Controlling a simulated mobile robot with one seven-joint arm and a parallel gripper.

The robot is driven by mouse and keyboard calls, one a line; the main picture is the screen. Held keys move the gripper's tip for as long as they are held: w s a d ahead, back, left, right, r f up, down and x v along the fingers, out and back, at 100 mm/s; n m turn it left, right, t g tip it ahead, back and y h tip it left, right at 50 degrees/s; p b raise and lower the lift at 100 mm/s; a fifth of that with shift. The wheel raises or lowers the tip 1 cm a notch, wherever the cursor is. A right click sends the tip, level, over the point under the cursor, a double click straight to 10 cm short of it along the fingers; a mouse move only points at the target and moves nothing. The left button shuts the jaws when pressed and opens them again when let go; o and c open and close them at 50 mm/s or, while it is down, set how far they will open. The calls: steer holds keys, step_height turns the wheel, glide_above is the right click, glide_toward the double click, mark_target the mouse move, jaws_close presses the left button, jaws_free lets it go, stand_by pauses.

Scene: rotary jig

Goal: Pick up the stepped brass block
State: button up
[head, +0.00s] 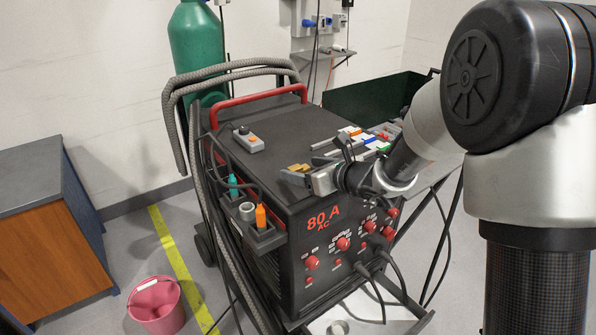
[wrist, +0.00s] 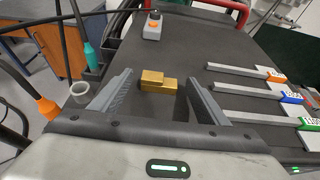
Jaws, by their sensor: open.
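The stepped brass block (wrist: 156,81) lies on the dark top of the welding machine (head: 262,152). In the wrist view it sits between the two fingers, apart from both. In the head view the block (head: 298,167) shows small near the machine's front left edge, close to my gripper. My gripper (wrist: 158,88) is open and empty, with one finger on each side of the block. In the head view my gripper (head: 305,178) is low over the machine top.
A grey control box (head: 248,140) with an orange button stands behind the block. Several grey bars with coloured tags (wrist: 258,94) lie to the right.

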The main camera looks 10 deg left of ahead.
steer(key=shift+w+a+f, duration=0.25)
steer(key=shift+w+a, duration=0.1)
steer(key=shift+r, duration=0.1)
steer(key=c, duration=1.3)
